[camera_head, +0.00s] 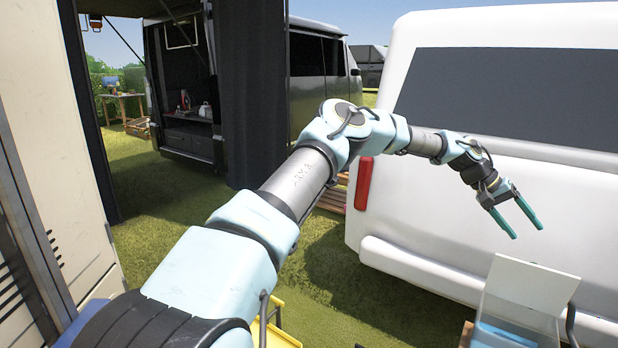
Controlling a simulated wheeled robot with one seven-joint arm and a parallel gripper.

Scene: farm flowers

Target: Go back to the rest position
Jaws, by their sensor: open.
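My arm reaches from the lower left toward the right across the head view. My gripper (518,219) is open and empty, with its two teal fingers apart and pointing down to the right. It shows in front of the rear of a white van (470,206). Nothing is between the fingers.
A clear-sided box with a white panel (532,285) stands at the lower right, below my gripper. A yellow thing (277,335) is at the bottom middle. A cream cabinet (40,120) is close at the left. A dark van (316,85) stands behind. Grass (165,195) is open between them.

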